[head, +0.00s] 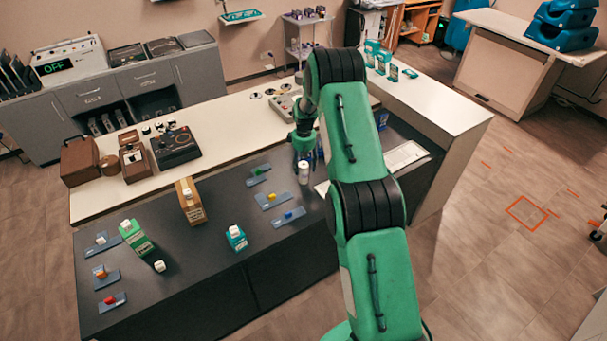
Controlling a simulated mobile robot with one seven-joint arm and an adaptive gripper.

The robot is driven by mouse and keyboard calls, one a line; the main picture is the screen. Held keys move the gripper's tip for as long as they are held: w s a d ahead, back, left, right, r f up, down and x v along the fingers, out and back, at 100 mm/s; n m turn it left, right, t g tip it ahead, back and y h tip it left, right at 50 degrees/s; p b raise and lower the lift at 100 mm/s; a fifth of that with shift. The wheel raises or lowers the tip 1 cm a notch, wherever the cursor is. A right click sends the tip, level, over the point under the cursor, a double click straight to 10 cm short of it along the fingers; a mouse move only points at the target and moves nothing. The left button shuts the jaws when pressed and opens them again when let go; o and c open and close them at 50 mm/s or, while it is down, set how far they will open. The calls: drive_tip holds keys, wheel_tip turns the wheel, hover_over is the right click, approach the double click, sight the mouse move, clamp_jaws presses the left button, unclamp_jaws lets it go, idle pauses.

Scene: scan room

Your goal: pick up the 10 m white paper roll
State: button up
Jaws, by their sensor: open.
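A small white upright cylinder (303,173), which looks like a paper roll, stands on the dark counter (215,270) in the middle of the view. Any marking on it is too small to read. My gripper (303,153) is open and points down just above the cylinder. I cannot tell whether the fingers are beside it or still above it. A smaller white piece (160,266) lies on the counter at the left front.
Nearby are a brown box (190,205), a green box (136,237), a teal box (236,238) and several blue-grey trays, one (289,217) close to the cylinder. A white sheet (404,156) lies to the right. The counter's front middle is clear.

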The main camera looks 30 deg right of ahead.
sight(303, 174)
drive_tip(key=shift+f, duration=0.2)
drive_tip(key=shift+f, duration=0.1)
drive_tip(key=shift+a+f, duration=0.15)
drive_tip(key=shift+f, duration=2.4)
drive_tip(key=c, duration=1.3)
